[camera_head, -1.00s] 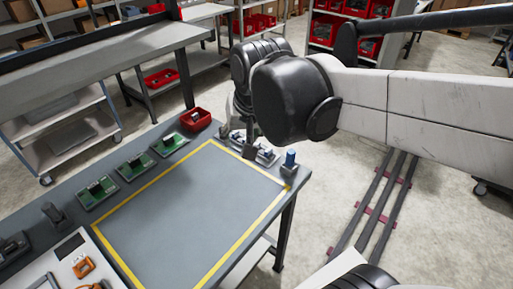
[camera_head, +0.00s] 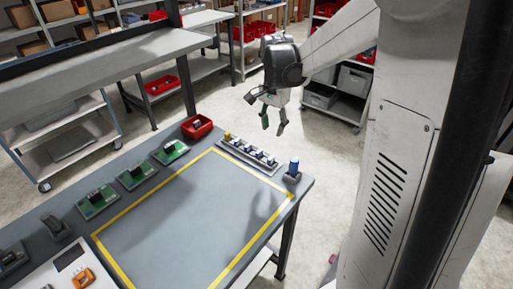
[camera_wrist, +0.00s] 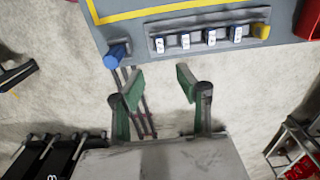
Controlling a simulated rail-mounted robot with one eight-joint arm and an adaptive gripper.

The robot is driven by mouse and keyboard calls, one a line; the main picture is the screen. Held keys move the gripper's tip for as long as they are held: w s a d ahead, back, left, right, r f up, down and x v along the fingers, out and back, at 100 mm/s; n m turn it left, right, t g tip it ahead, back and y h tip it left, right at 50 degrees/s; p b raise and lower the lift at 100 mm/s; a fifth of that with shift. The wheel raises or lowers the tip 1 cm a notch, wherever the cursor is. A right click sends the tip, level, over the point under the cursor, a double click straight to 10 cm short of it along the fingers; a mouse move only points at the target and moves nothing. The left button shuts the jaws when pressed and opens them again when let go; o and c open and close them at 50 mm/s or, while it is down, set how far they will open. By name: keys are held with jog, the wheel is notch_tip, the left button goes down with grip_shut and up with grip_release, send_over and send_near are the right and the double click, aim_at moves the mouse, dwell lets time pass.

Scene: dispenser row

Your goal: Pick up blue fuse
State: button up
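A grey holder strip (camera_head: 234,153) at the table's far right edge carries a row of several small white-and-blue pieces (camera_head: 260,155), which look like fuses. The row also shows in the wrist view, with one piece at its middle (camera_wrist: 210,37). A separate upright blue cylinder (camera_head: 294,165) stands at the table corner, and in the wrist view (camera_wrist: 116,54); I cannot tell which one is the blue fuse. My gripper (camera_head: 272,124) is beyond the table edge, apart from the strip. In the wrist view my gripper (camera_wrist: 160,82) is open and empty, with green finger pads.
A yellow knob (camera_head: 227,136) sits at the strip's left end. A red bin (camera_head: 197,127) stands at the table's back corner. Green boards (camera_head: 133,174) line the left side. The yellow-framed mat (camera_head: 190,215) is clear. Shelves stand behind.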

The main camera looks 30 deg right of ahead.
aim_at(272, 157)
jog(key=f, duration=0.7)
jog(key=f+p, duration=0.1)
jog(key=f, duration=0.6)
jog(key=shift+w+d, duration=0.15)
jog(key=shift+d, duration=0.05)
grip_shut()
